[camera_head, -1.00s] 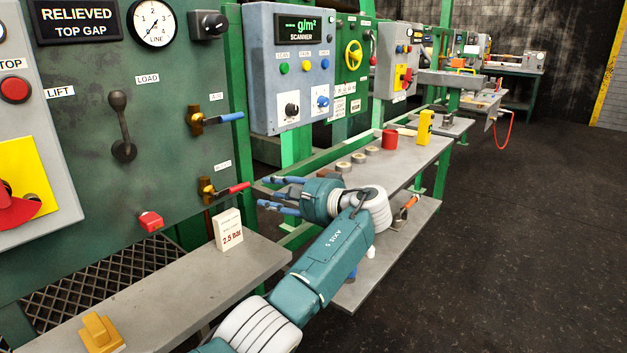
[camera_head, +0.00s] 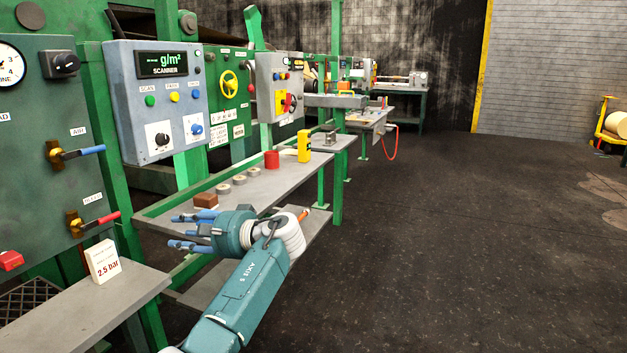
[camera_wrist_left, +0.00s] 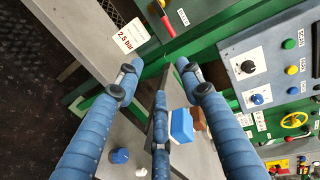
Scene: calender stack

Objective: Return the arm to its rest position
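My left gripper (camera_head: 178,231) has a teal body and blue fingers, and it points to the left in the head view. Its fingers are spread with nothing between them. In the left wrist view the three blue fingers (camera_wrist_left: 159,75) stand apart, and the gap between their tips is empty. In the head view the gripper shows in front of the long grey bench, left of and below the row of rolls. My right gripper is in neither view.
A white 2.5 bar card (camera_head: 103,262) stands on the near grey shelf (camera_head: 95,312). The scanner panel (camera_head: 157,105) is behind. A brown block (camera_head: 206,200), a red cup (camera_head: 272,159) and a yellow device (camera_head: 304,146) stand on the bench. Open dark floor (camera_head: 450,240) lies right.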

